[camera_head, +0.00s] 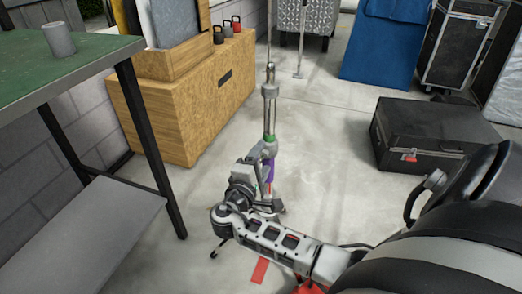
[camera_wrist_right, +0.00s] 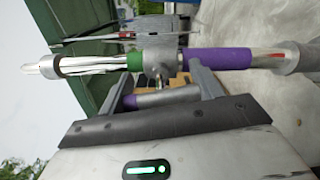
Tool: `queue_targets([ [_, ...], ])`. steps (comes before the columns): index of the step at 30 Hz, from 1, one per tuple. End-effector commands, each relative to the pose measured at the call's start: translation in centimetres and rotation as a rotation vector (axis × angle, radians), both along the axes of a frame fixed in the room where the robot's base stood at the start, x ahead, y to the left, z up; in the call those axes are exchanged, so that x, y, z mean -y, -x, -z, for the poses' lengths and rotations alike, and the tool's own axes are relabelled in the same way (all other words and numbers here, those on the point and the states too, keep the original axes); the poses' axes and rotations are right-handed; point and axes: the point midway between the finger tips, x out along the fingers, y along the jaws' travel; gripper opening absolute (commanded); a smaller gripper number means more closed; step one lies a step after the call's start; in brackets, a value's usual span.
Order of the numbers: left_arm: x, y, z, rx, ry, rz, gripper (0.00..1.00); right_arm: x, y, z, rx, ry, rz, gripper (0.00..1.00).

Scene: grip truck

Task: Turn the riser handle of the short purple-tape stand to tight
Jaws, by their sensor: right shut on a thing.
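The short purple-tape stand (camera_head: 269,115) stands upright on the floor in the middle of the head view. Its metal tube carries a purple tape band (camera_wrist_right: 218,58) and a green band (camera_wrist_right: 135,61), lying sideways in the right wrist view. A collar (camera_wrist_right: 158,58) sits between the bands. The riser handle (camera_wrist_right: 168,97), a grey bar with a purple end, lies between the fingers of my right gripper (camera_wrist_right: 161,80). My right gripper (camera_head: 263,164) is shut on this handle, beside the tube. In the head view the handle is mostly hidden. My left gripper is out of view.
A green-topped table (camera_head: 60,62) with a grey cup (camera_head: 58,39) stands at the left. A wooden box (camera_head: 190,95) is behind the stand. A black case (camera_head: 430,133) sits on the right. Red floor tape (camera_head: 260,270) lies in front. Floor between stand and case is clear.

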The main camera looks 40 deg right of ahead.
Motion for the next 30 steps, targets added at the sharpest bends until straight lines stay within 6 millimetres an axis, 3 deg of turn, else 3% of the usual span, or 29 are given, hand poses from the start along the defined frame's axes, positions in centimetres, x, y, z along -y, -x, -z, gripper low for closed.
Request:
queue_targets([
  [19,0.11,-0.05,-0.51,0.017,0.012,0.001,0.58,-0.02,0.03,0.05,0.043,-0.02,0.0,0.43],
  [20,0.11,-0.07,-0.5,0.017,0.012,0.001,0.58,-0.02,0.03,0.04,0.042,-0.019,0.0,0.74],
  [21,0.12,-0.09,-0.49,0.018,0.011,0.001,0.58,-0.02,0.03,0.04,0.042,-0.019,0.0,0.85],
  [30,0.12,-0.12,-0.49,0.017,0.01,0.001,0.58,-0.1,0.04,0.02,0.042,-0.02,-0.001,0.87],
])
